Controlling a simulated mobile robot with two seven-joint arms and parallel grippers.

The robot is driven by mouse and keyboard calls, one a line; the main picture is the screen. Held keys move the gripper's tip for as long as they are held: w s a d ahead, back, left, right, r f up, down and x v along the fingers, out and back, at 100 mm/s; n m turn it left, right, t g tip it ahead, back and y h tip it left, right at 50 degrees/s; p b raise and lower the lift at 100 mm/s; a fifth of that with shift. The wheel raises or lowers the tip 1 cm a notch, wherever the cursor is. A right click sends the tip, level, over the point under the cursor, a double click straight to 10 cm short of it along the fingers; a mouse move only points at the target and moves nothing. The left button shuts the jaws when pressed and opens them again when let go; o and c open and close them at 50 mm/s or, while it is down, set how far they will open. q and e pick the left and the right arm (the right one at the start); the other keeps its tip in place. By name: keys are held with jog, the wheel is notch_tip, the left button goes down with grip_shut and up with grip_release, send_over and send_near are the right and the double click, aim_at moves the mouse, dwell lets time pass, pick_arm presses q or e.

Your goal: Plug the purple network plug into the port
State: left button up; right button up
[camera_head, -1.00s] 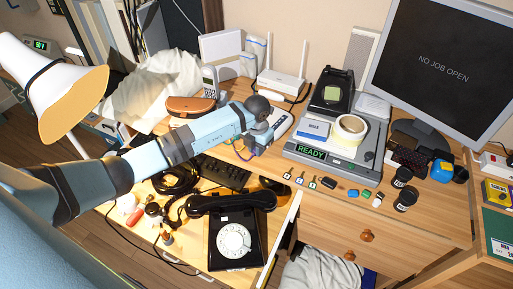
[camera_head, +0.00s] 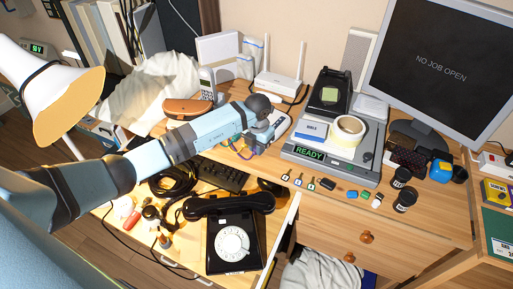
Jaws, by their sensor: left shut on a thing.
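My left gripper (camera_head: 257,146) is over the desk, left of the grey READY device, with its jaws pointing down and shut. A small bluish-purple piece, which I take for the purple network plug (camera_head: 256,151), shows at its fingertips; it is too small to make out its shape. Thin coloured cables (camera_head: 240,152) show just left of the jaws. A white router (camera_head: 281,82) with two antennas stands behind the gripper. A white box (camera_head: 218,46) with blue cables is at the back wall. I cannot make out the port. My right gripper is not in view.
The grey READY device (camera_head: 310,154) carries a tape roll (camera_head: 349,128). A handset (camera_head: 208,84) and a brown case (camera_head: 187,107) stand behind my arm. Small keys and blocks lie along the desk's front.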

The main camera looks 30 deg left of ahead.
pick_arm(q)
jog(key=shift+w, duration=0.2)
jog(key=o, duration=0.8)
jog(key=shift+r, duration=0.1)
notch_tip(320, 180, up, 14)
jog(key=shift+s+f, duration=0.15)
jog(key=shift+f, duration=0.1)
